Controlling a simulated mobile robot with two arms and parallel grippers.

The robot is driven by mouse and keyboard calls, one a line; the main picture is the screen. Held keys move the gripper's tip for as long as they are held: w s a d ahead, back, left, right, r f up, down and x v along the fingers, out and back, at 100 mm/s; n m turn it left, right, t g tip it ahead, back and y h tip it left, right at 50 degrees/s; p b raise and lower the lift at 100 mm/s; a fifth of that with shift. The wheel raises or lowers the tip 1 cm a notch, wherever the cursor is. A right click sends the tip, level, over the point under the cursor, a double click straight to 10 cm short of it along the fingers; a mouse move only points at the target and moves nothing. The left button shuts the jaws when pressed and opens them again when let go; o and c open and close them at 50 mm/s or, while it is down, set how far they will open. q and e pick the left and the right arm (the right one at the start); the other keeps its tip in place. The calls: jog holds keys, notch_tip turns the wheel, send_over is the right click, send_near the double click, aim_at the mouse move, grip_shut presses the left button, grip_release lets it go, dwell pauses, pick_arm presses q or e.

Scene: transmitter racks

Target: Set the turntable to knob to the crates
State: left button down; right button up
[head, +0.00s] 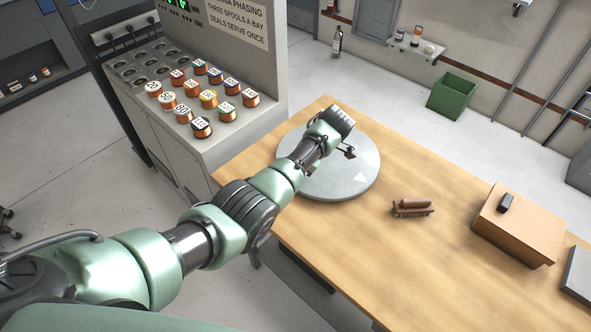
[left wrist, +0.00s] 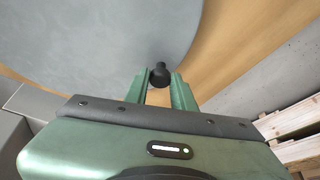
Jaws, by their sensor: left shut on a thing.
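In the left wrist view, the grey disc (left wrist: 90,40) fills the upper left. A small black knob (left wrist: 160,70) stands at its rim. My left gripper (left wrist: 160,84) is shut on the knob, one green finger on each side. Wooden slatted crates (left wrist: 295,125) show on the floor at the right of the left wrist view. My right gripper is not in view.
A grey cabinet (head: 215,150) with copper spools stands left of the table. A green bin (head: 452,95) stands on the floor behind.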

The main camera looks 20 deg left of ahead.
pick_arm(q)
jog(key=shift+d, duration=0.2)
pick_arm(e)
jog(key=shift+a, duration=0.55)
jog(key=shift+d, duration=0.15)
pick_arm(q)
jog(key=c, duration=1.2)
grip_release()
jog(key=shift+s, duration=0.1)
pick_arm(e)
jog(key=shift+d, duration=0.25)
pick_arm(q)
jog(key=shift+r, duration=0.1)
jog(key=shift+d+r, duration=0.15)
jog(key=shift+r, duration=0.05)
jog(key=b+v, duration=0.1)
jog(key=v, duration=0.6)
jog(key=shift+r, duration=0.15)
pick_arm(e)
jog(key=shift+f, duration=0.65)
